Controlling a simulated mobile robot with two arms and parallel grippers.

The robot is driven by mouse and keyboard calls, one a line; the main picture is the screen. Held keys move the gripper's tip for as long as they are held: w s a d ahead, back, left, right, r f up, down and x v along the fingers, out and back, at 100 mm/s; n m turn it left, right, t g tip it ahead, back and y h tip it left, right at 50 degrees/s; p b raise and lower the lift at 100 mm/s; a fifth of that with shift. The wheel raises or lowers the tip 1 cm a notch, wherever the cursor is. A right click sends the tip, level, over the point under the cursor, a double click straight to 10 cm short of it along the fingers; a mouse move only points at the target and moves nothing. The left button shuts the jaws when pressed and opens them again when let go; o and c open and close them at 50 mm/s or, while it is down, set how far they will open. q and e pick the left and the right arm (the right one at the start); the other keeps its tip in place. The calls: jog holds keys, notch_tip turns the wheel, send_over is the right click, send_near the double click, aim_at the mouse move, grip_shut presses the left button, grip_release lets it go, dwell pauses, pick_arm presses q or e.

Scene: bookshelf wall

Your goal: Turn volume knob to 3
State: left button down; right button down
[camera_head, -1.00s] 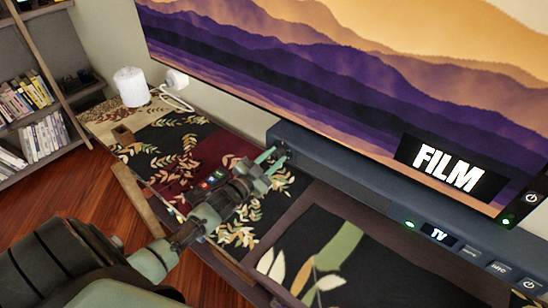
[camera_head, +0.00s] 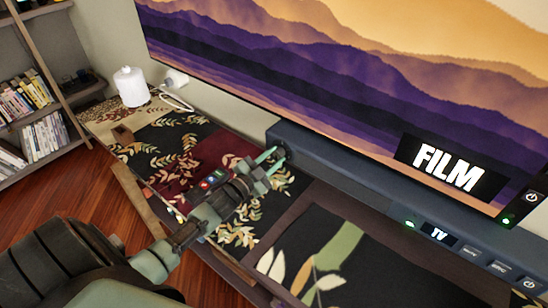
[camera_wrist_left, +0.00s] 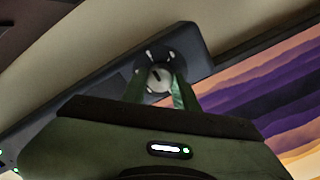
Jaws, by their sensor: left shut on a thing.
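The volume knob (camera_wrist_left: 159,78) is a small round silver knob with a dark pointer line. It sits in a dark round dial with pale marks on the end of the dark soundbar (camera_wrist_left: 112,93). In the head view the soundbar (camera_head: 340,178) runs below the TV, and the knob is mostly hidden by the fingers. My left gripper (camera_wrist_left: 160,84) has its two green fingers on either side of the knob, shut on it. It also shows in the head view (camera_head: 275,155) at the soundbar's left end. The numbers on the dial are too small to read. My right gripper is not in view.
The large TV (camera_head: 360,75) stands just above the soundbar and shows a FILM label. A patterned cabinet top (camera_head: 215,150) lies under my arm. A white cylinder (camera_head: 131,86) stands far left.

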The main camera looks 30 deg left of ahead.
pick_arm(q)
jog(key=c, duration=1.2)
grip_release()
jog(key=shift+f, duration=0.2)
jog(key=shift+o, duration=0.6)
jog(key=shift+r, duration=0.1)
jog(key=s, duration=0.8)
jog(key=shift+a+b, duration=0.3)
jog(key=shift+b, duration=0.1)
jog(key=shift+w, duration=0.1)
